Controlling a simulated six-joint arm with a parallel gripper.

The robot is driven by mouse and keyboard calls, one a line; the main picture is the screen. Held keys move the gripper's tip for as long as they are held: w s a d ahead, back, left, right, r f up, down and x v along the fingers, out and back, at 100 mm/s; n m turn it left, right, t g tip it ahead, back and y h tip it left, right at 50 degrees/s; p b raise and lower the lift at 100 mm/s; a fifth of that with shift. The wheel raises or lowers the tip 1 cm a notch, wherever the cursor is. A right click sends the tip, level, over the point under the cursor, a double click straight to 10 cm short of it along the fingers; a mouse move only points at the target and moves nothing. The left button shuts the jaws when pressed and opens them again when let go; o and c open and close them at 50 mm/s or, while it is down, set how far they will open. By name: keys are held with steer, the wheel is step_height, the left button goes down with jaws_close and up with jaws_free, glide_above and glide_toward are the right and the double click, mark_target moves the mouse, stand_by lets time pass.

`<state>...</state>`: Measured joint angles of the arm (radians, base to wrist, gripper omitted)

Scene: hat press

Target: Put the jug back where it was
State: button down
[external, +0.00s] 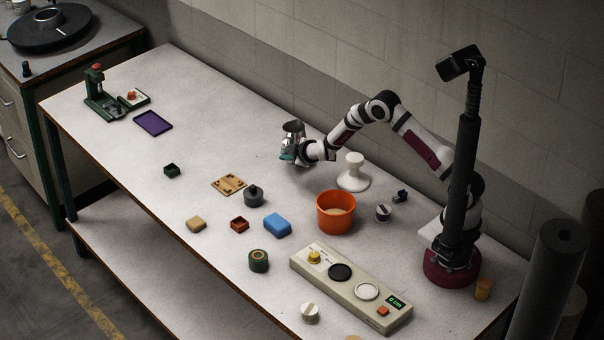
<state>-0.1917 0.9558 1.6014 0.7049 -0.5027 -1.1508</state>
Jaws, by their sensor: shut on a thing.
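A small grey metal jug (293,127) shows at the end of my arm, left of the arm's wrist. My gripper (289,154) is shut on the jug, with the jug's rim standing above the fingers. The jug looks roughly upright. Its lower part is hidden by the gripper, and I cannot tell whether its base touches the table. The bare table (230,120) lies to the left of the gripper.
A white pedestal (353,173) and an orange bucket (335,212) stand right of and nearer than the gripper. A control panel (350,288) lies at the front. A wooden plate (228,185), dark weight (254,196) and blue block (277,225) lie front left. A green press (100,97) stands far left.

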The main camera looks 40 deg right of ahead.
step_height(320, 180, down, 4)
steer(key=shift+w+a+f, duration=0.1)
steer(key=shift+a, duration=0.05)
steer(key=c, duration=1)
jaws_free()
